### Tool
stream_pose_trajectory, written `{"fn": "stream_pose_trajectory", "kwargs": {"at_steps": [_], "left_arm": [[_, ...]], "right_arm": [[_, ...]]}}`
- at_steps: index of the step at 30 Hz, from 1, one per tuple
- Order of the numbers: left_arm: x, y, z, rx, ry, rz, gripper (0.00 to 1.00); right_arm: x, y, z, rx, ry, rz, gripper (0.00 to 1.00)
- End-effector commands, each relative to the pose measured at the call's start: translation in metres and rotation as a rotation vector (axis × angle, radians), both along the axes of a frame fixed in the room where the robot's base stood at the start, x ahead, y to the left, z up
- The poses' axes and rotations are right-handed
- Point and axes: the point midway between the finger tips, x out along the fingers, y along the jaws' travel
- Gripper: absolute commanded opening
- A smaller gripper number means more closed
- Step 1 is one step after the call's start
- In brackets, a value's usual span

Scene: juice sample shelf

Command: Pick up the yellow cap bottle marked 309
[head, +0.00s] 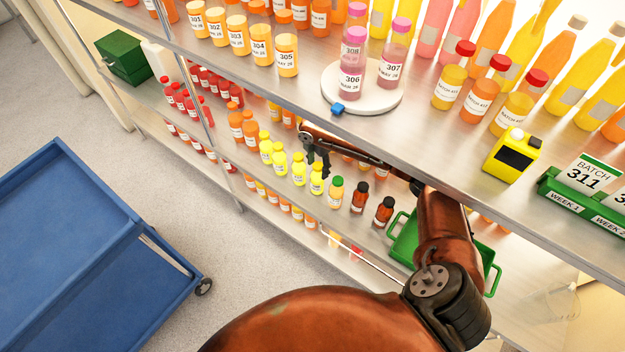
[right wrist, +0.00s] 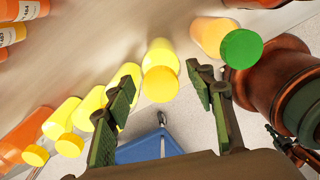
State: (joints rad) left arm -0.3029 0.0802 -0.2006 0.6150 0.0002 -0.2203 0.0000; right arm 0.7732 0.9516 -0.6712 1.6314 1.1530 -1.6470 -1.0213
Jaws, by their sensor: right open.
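Several yellow-capped bottles stand in a row on the lower shelf in the head view, among them one (head: 299,169) and another (head: 317,180). Their labels are too small to read, so I cannot tell which is marked 309. My right gripper (head: 317,160) is over the back of this row, its arm reaching in under the upper shelf. In the right wrist view its fingers (right wrist: 163,88) are open and apart, with one yellow-capped bottle (right wrist: 160,57) in line with the gap, just beyond the fingertips. My left gripper is not in view.
A green-capped bottle (head: 336,191) and dark-capped brown bottles (head: 360,197) stand to the right of the row. The upper shelf (head: 230,62) overhangs the arm and carries a white round stand (head: 385,101). A green basket (head: 402,240) is near my arm. A blue cart (head: 75,250) stands left.

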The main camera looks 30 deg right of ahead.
Motion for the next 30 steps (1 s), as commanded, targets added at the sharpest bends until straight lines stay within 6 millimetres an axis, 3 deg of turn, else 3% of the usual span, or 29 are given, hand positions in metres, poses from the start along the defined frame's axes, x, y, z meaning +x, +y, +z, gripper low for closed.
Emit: {"fn": "stream_pose_trajectory", "kwargs": {"at_steps": [11, 19, 26, 30], "left_arm": [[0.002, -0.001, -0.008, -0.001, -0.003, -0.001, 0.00], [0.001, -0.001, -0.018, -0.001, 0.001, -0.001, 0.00], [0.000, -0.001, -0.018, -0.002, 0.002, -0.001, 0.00], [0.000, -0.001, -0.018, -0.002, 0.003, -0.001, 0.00]], "right_arm": [[-0.001, 0.001, -0.034, 0.000, 0.005, 0.009, 0.50], [-0.001, 0.000, -0.073, 0.000, 0.005, 0.008, 0.50], [0.000, 0.001, -0.075, -0.001, 0.001, 0.008, 0.50], [0.000, 0.001, -0.075, -0.001, 0.002, 0.008, 0.42]]}}
